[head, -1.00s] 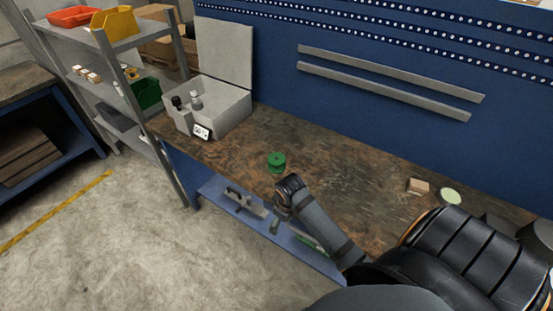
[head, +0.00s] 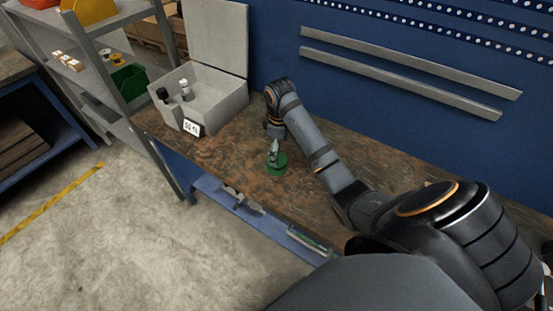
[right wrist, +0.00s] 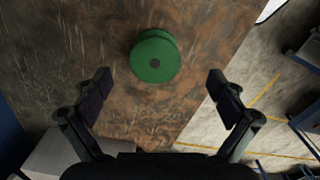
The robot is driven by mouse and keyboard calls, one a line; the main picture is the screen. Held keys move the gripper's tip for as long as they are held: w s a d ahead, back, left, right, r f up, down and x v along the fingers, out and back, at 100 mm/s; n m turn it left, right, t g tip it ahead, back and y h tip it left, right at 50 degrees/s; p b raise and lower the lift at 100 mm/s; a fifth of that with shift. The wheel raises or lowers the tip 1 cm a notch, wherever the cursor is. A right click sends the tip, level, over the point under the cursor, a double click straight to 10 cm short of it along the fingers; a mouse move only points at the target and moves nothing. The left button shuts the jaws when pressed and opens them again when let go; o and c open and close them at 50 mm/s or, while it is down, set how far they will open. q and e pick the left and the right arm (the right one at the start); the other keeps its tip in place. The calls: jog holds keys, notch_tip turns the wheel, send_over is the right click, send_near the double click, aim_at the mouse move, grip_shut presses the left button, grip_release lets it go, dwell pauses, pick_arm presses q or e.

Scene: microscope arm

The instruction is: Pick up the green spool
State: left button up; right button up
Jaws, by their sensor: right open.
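The green spool (head: 279,168) stands on the brown worktop near its front edge. In the right wrist view the spool (right wrist: 155,57) is seen from above, with a dark hole in its middle. My right gripper (head: 273,152) is over the spool in the head view and covers part of it. In the right wrist view its two fingers (right wrist: 160,84) are spread wide and empty, with the spool beyond the tips and roughly midway between them. I cannot tell the exact height of the gripper above it. My left gripper is not in view.
An open grey box (head: 205,105) with small bottles stands left on the worktop (head: 225,155). A grey shelf with coloured bins, including a green bin (head: 130,82), stands further left. The blue back panel (head: 400,95) rises behind. A lower blue shelf (head: 250,212) holds tools.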

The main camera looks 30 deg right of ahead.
jog(key=f, duration=0.1)
jog(key=f+b, duration=0.1)
jog(key=shift+w+f, duration=0.2)
jog(key=shift+f, duration=0.2)
jog(key=f+b, duration=0.3)
jog(key=shift+w+f, duration=0.3)
jog(key=shift+f, duration=0.05)
jog(key=shift+w+f, duration=0.1)
jog(key=shift+f, duration=0.25)
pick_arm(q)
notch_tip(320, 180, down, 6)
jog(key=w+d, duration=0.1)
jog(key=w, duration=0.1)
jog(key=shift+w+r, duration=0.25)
pick_arm(e)
jog(key=shift+r, duration=0.1)
